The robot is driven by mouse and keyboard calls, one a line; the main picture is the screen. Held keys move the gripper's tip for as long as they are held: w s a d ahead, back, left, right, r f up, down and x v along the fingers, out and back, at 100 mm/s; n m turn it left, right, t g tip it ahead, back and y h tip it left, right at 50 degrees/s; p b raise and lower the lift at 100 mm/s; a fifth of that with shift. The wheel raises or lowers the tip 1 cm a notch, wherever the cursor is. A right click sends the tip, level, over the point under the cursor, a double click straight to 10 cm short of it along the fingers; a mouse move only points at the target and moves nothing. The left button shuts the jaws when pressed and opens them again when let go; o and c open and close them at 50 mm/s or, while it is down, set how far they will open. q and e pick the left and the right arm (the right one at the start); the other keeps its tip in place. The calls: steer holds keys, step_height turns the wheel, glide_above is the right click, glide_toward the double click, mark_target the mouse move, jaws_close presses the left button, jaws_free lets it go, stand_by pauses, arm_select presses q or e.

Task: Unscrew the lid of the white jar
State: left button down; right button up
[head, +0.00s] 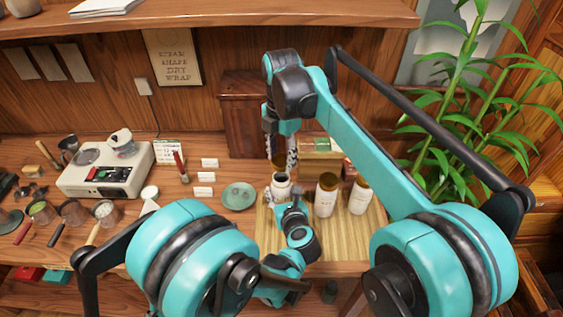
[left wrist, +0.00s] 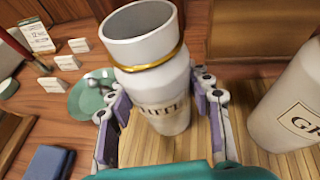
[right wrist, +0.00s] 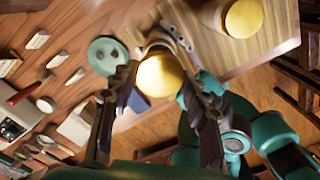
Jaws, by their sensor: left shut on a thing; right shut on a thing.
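The white jar (head: 281,188) stands on the bamboo mat (head: 340,240). In the left wrist view the jar (left wrist: 160,95) has an open mouth, a gold ring at its neck and a partly hidden label. My left gripper (left wrist: 165,105) is shut around its body; it also shows in the head view (head: 290,207). My right gripper (right wrist: 158,80) is shut on the gold lid (right wrist: 160,75). In the head view the lid (head: 278,161) is just above the jar mouth, apart from it, under my right gripper (head: 279,150).
Two more white jars with gold lids, a middle one (head: 326,197) and a right one (head: 360,198), stand close to the right. A green saucer (head: 238,196) lies to the left. A scale (head: 106,170) and several cups stand farther left. A wooden box (head: 321,158) is behind.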

arm_select(q)
steer(key=c, duration=0.6)
jaws_free()
